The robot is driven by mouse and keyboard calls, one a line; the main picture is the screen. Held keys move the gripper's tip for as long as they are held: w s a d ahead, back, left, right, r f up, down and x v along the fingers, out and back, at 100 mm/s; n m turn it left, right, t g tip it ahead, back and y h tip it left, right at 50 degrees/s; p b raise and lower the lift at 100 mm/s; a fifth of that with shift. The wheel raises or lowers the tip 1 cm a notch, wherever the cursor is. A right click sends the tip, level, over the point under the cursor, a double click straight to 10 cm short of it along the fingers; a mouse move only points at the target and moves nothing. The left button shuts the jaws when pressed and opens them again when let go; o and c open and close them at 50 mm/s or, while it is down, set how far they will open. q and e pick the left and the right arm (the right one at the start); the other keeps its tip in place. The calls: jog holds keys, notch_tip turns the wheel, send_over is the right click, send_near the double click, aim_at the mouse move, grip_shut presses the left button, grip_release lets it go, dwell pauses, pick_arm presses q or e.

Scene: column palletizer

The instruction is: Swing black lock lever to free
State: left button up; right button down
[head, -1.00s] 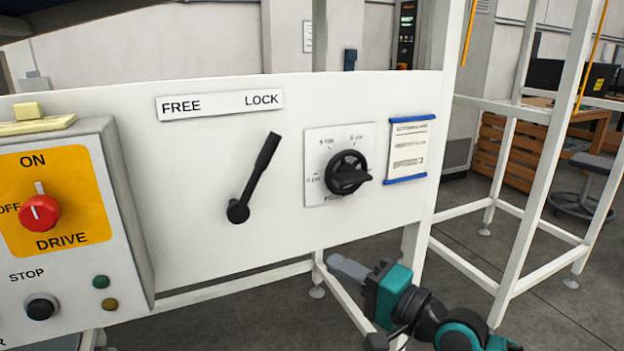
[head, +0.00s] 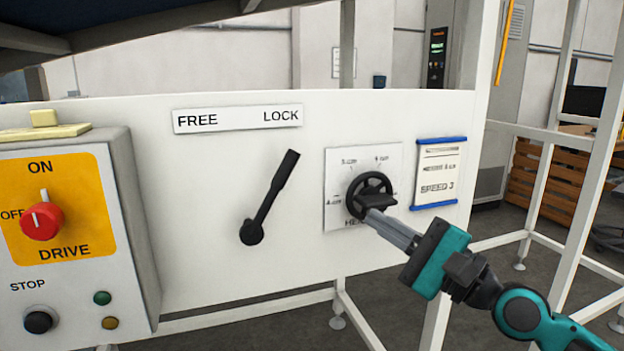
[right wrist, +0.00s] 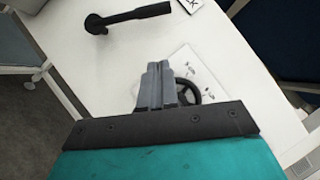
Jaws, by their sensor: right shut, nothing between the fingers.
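The black lock lever (head: 271,196) is on the white panel (head: 200,265), its pivot low and its handle tilted up to the right, pointing toward LOCK on the FREE/LOCK label (head: 238,118). It also shows in the right wrist view (right wrist: 128,17), clear of my fingers. My right gripper (head: 373,216) is shut and empty. Its fingertips overlap the lower edge of the black dial knob (head: 372,187) in the head view; I cannot tell if they touch it. In the right wrist view my right gripper (right wrist: 160,72) is beside the knob (right wrist: 187,91). My left gripper is out of view.
The drive box (head: 70,240) juts out from the panel at left, with a red DRIVE knob (head: 42,220) and a black STOP button (head: 38,320). A speed card (head: 440,172) is right of the dial. The panel between box and lever is clear.

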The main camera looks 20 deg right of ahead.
aim_at(270, 191)
pick_arm(q)
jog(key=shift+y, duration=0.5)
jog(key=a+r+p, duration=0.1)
jog(key=p, duration=0.1)
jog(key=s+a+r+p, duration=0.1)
jog(key=p, duration=0.2)
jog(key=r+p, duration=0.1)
jog(key=p, duration=0.1)
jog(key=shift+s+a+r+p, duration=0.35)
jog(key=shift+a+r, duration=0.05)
pick_arm(e)
jog(key=x, duration=0.4)
jog(key=s+a+x, duration=0.1)
jog(key=x, duration=0.3)
jog(key=a+r+x, duration=0.1)
jog(key=x, duration=0.3)
jog(key=shift+s+a+r, duration=0.1)
jog(key=shift+s+r, duration=0.05)
jog(key=shift+s, duration=0.05)
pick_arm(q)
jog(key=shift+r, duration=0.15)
pick_arm(e)
jog(key=shift+w+r, duration=0.1)
jog(key=shift+r, duration=0.05)
